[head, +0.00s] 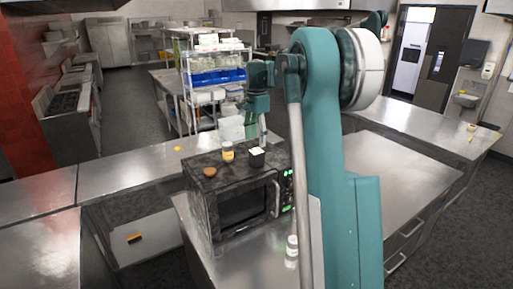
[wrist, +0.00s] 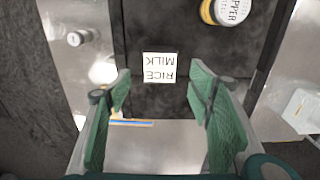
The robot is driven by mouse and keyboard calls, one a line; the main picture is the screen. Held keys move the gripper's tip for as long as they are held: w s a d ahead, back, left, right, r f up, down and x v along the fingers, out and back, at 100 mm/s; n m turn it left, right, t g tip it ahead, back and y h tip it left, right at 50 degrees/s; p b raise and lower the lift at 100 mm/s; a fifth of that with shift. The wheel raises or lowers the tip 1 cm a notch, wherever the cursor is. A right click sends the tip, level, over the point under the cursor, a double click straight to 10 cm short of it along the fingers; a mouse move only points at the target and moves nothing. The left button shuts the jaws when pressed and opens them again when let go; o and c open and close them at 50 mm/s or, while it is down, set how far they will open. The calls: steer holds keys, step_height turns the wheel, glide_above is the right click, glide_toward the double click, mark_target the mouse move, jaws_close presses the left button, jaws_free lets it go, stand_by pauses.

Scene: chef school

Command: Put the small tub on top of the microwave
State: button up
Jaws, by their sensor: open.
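The black microwave (head: 236,205) stands on the steel counter, with its green display facing forward. On top of it stands a small yellow-and-white tub (head: 228,152). Its white lid, lettered like "PEPPER", shows at the upper right of the wrist view (wrist: 229,10). My gripper (head: 260,140) is above the microwave's right part. The yellow-and-white tub lies outside the fingers.
A brown round item (head: 210,171) is on the microwave's left. A small white container (head: 291,250) stands on the counter in front. My arm hides the counter behind it.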

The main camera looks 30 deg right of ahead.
mark_target(256, 151)
steer(key=shift+r, duration=1.4)
steer(key=s+a+r+n+t, duration=0.2)
steer(key=s+a+r+n, duration=0.15)
steer(key=s+a, duration=0.7)
steer(key=s+a+r+n+t, duration=0.15)
steer(key=s+a+n, duration=0.35)
steer(key=s+a, duration=0.6)
steer(key=s+a+f+n+t, duration=0.2)
steer(key=s+a+f+n, duration=0.2)
steer(key=s, duration=0.7)
steer(key=s+a+f+n+t, duration=0.1)
steer(key=s+a+f+n, duration=0.4)
steer(key=s+a+f, duration=0.4)
steer(key=s, duration=0.2)
steer(key=shift+s+a+t, duration=0.25)
steer(key=shift+s+t, duration=0.1)
steer(key=shift+f+n, duration=0.1)
steer(key=shift+n, duration=0.15)
